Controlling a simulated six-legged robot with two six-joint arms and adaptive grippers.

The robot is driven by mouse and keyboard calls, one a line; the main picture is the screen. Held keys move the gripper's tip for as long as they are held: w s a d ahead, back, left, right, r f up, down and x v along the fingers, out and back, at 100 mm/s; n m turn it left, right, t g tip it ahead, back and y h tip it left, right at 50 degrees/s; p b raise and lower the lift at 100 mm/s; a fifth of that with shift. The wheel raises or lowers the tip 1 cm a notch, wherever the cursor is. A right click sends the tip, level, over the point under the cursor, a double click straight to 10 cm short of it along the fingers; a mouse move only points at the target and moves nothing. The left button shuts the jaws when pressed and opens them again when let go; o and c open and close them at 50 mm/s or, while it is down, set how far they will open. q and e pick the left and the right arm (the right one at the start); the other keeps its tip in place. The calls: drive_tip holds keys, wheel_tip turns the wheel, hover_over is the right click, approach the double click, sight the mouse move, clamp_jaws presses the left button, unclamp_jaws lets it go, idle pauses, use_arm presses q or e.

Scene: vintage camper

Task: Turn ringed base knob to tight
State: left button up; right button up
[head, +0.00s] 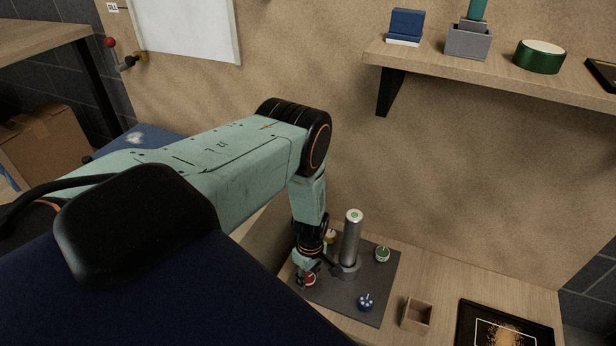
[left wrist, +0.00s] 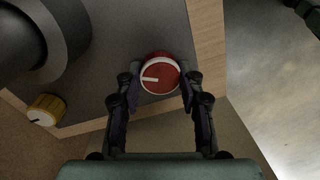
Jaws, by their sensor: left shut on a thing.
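A red knob (head: 310,279) stands at the left front of a dark grey plate (head: 340,300) on the wooden bench. In the left wrist view the red knob (left wrist: 160,73) has a pale ring at its edge and a white pointer line aimed to the left. My left gripper (head: 308,273) reaches down over it. In the left wrist view the fingers of my left gripper (left wrist: 160,88) are shut on the knob from both sides. No scale marks or "tight" label can be made out. My right gripper is not in view.
A grey metal column (head: 351,235) rises from the plate beside my gripper. Yellow (head: 331,236), green (head: 382,254) and blue (head: 366,302) knobs stand around it. A small open wooden box (head: 416,315) and a black-framed picture (head: 503,330) lie to the right.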

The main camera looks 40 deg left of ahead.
use_arm(q)
drive_tip(key=m, duration=0.7)
drive_tip(key=shift+d+b, duration=0.1)
drive_tip(key=shift+b, duration=0.3)
drive_tip(key=m+b, duration=0.1)
drive_tip(key=m, duration=0.5)
drive_tip(key=shift+m+y, duration=0.3)
drive_tip(key=shift+m, duration=0.1)
drive_tip(key=m, duration=0.3)
drive_tip(key=shift+m+t+b, duration=0.3)
drive_tip(key=shift+b, duration=0.1)
drive_tip(key=m+b, duration=0.1)
drive_tip(key=m, duration=0.2)
drive_tip(key=shift+m, duration=0.3)
drive_tip(key=m+b, duration=0.1)
drive_tip(key=m, duration=0.2)
drive_tip(key=shift+s+m, duration=0.1)
drive_tip(key=shift+m, duration=0.2)
drive_tip(key=shift+m+b, duration=0.45)
drive_tip(key=shift+m, duration=1.15)
drive_tip(key=o, duration=1.2)
